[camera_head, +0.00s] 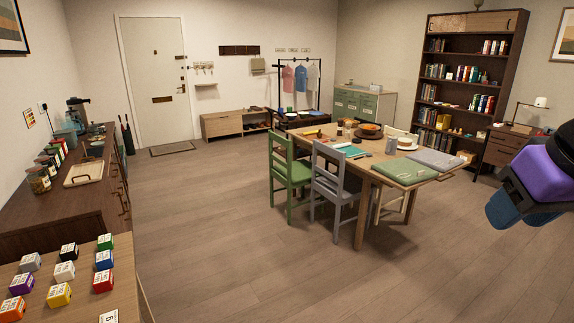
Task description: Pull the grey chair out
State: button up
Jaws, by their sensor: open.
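The grey chair (326,178) stands upright at the near left side of the wooden table (366,181), its slatted back facing left towards the open floor. Its seat is partly under the tabletop, and its far legs are partly hidden. A green chair (282,167) stands close beside it, farther back on the same side. Part of my arm, purple, black and blue, shows at the right edge, well apart from the grey chair. I cannot make out my gripper's fingers in this view.
The wooden floor (220,205) left of the chairs is wide and clear. A dark sideboard (60,205) and a counter with small coloured boxes (128,290) line the left. A cream chair (408,200) stands at the table's other side. A bookshelf (500,33) stands behind.

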aim_at(342, 188)
jog(key=i, duration=1.95)
jog(key=i+l, duration=0.1)
jog(key=i, duration=1.9)
jog(key=i+u, duration=0.25)
jog(key=i, duration=0.2)
